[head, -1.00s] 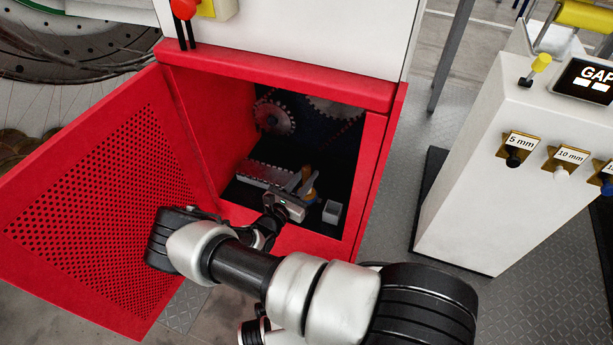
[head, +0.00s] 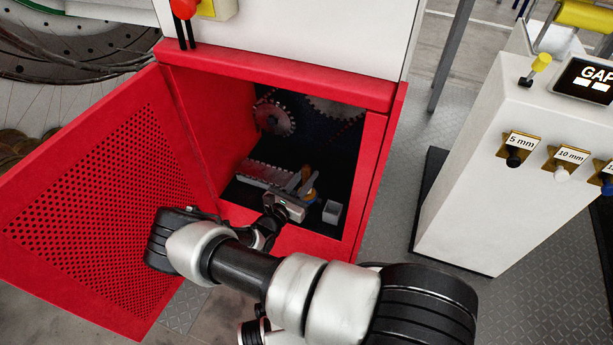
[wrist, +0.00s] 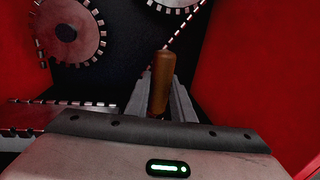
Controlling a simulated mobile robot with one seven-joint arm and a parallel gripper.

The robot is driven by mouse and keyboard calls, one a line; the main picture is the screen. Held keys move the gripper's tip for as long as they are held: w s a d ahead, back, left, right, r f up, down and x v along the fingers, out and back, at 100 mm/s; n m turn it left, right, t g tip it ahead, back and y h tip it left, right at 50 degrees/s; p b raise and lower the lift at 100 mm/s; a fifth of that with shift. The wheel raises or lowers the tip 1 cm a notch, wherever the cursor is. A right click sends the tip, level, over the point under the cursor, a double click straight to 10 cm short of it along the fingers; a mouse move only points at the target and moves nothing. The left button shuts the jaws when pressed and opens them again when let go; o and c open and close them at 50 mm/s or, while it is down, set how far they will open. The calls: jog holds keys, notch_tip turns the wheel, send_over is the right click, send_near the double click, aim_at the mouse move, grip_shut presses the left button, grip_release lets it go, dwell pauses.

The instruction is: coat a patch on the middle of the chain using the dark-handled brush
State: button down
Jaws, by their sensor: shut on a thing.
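My gripper (head: 299,184) is inside the open red cabinet, shut on a brush. The brush's brown handle (wrist: 159,84) stands upright between the two grey fingers in the wrist view; its bristle end is hidden behind my gripper's body. The handle also shows as a small orange-brown piece in the head view (head: 307,172).
Toothed wheels (wrist: 69,33) stand at the cabinet's back. A thin dotted line (wrist: 183,41) slants up to the right there. A small grey block (head: 332,211) sits right of my gripper. The perforated red door (head: 100,200) hangs open at left; red walls close in both sides.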

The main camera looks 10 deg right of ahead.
aim_at(306, 166)
notch_tip(306, 166, up, 7)
jog(key=p, duration=0.5)
jog(key=shift+p, duration=0.35)
jog(key=shift+s+a, duration=0.1)
dwell(0.6)
